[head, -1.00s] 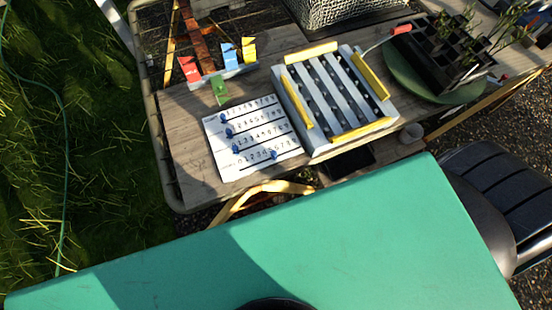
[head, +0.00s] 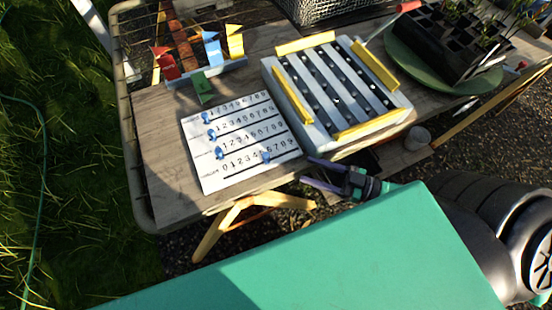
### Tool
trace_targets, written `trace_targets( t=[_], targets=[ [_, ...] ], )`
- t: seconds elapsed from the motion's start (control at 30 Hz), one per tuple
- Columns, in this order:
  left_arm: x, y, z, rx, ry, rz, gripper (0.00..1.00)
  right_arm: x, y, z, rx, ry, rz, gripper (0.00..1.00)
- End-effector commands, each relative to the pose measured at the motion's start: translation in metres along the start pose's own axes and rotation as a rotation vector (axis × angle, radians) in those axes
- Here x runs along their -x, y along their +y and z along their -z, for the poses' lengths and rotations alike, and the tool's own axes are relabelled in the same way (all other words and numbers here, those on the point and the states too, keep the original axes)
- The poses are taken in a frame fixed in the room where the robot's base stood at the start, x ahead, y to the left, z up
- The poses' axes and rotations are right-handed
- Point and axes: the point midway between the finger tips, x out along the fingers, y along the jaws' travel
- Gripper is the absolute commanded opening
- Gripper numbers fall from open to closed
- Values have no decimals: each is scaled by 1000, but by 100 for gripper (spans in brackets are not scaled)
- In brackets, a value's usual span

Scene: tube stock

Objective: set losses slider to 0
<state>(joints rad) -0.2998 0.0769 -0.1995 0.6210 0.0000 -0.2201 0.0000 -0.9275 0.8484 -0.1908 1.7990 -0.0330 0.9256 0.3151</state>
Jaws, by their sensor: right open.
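A white number board (head: 240,140) lies on the wooden table, with several rows of digits and a blue slider on each row. The row labels are too small to read surely. On the bottom row the blue slider (head: 266,156) stands near the middle of the digits, well right of the 0. The blue sliders of the upper rows (head: 211,134) stand at their left ends. My right gripper (head: 306,170) is open and empty, just off the table's front edge, to the right of the bottom-row slider and apart from it. My left gripper is not in view.
A grey slatted tray (head: 335,85) with yellow edge bars stands right of the board. A rack with coloured flags (head: 205,70) stands behind it. A black seedling tray (head: 455,45) is at the far right. A green surface (head: 330,255) fills the foreground.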

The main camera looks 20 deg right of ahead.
Motion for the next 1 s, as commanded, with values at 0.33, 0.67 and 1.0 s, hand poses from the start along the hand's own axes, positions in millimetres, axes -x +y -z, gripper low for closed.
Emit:
trace_targets(
  t=[0.33, 0.67, 1.0],
  targets=[
    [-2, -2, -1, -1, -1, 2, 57, -90, 2, 0, 2, 3, -4, 57],
    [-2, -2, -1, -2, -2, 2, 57, -109, 1, -1, 1, -2, -3, 57],
    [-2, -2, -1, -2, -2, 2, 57, -109, 1, -1, 1, -2, -3, 0]
  ],
)
